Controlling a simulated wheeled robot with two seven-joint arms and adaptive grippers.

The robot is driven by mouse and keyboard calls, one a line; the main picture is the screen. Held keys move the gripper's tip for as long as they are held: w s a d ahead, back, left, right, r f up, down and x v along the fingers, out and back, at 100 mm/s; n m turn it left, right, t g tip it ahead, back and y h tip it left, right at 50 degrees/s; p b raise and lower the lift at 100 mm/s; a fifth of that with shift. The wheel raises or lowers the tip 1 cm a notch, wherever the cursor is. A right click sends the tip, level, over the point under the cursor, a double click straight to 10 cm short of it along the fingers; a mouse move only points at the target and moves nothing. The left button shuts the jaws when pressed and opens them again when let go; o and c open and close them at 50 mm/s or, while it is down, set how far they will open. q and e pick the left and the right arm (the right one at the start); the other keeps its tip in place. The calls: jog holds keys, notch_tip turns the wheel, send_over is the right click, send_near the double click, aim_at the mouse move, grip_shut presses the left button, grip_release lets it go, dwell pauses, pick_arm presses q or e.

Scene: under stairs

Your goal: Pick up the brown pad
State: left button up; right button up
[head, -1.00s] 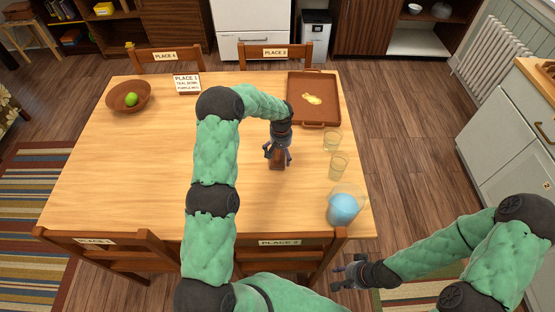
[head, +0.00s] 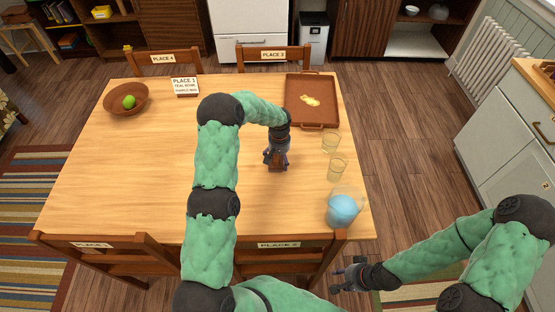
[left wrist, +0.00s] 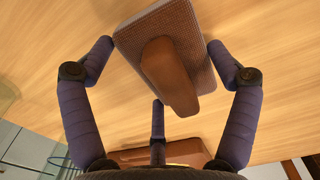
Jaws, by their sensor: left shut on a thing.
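The brown pad (left wrist: 188,28) shows in the left wrist view as a textured block with a smooth brown handle (left wrist: 168,75) facing the camera. It sits between the fingers of my left gripper (left wrist: 160,75), which is shut on it. In the head view the left gripper (head: 276,163) points down at the right-centre of the table, with a little of the pad in sight between its fingers. I cannot tell whether the pad touches the table. My right gripper (head: 338,279) is empty, its fingers apart, off the table's front right corner.
A brown tray (head: 312,119) with a yellow item lies at the back right of the wooden table (head: 130,180). Two glasses (head: 331,142) (head: 337,167) and a jug with blue content (head: 342,209) line the right edge. A bowl (head: 112,103) holds a green fruit. The left half is mostly clear.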

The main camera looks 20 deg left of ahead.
pick_arm(q)
jog(key=shift+r, duration=0.25)
jog(key=r, duration=0.3)
jog(key=shift+s+a+r+p, duration=0.15)
jog(key=shift+a+p, duration=0.1)
jog(key=shift+p, duration=0.15)
jog(key=s+a+r+p, duration=0.2)
jog(key=s+a+r, duration=0.5)
jog(key=a+r, duration=0.2)
jog(key=shift+a, duration=1.2)
jog(key=shift+s, duration=0.1)
